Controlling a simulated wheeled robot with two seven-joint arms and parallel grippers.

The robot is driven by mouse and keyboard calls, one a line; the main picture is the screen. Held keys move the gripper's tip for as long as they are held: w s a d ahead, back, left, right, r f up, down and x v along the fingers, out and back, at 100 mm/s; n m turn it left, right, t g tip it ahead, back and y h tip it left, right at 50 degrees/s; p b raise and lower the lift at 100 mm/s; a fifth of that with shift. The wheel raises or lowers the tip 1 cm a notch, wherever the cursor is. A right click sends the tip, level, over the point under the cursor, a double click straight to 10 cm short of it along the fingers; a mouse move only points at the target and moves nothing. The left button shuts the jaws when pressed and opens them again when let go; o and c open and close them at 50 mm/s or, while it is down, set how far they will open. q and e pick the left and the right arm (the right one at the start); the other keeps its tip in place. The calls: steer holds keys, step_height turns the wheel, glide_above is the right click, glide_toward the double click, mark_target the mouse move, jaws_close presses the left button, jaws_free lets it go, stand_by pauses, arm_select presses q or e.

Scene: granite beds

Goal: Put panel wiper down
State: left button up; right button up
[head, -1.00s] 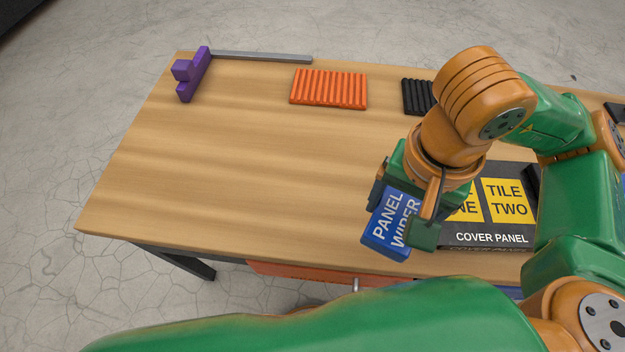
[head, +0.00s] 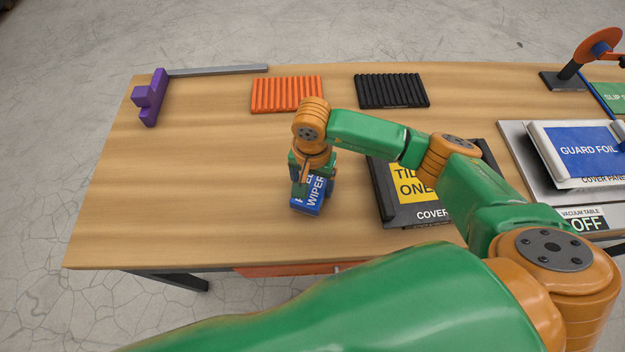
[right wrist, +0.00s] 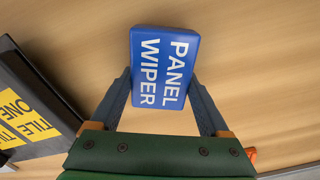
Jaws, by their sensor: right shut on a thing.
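The panel wiper (head: 307,197) is a blue block with white lettering, over the bare wood left of the cover panel. My right gripper (head: 312,180) is shut on it. In the right wrist view the wiper (right wrist: 165,65) sits between the two dark fingers, with its label facing the camera. I cannot tell whether its underside touches the table. The gripper hides part of the label in the head view. My left gripper is out of view.
The cover panel (head: 388,212) with yellow tile labels lies just right of the wiper. An orange ribbed mat (head: 287,94), a black ribbed mat (head: 391,90) and a purple block (head: 150,98) lie farther back. The wooden table (head: 190,190) is clear to the left.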

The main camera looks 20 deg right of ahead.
mark_target(312, 183)
steer(key=shift+f+b, duration=0.25)
steer(key=shift+b, duration=0.05)
steer(key=o, duration=1)
steer(key=shift+r, duration=0.1)
steer(key=shift+o, duration=0.2)
steer(key=shift+r, duration=0.1)
steer(key=shift+r+p, duration=0.25)
steer(key=shift+p, duration=0.1)
step_height(312, 183, up, 12)
steer(key=b, duration=0.2)
steer(key=shift+f, duration=0.15)
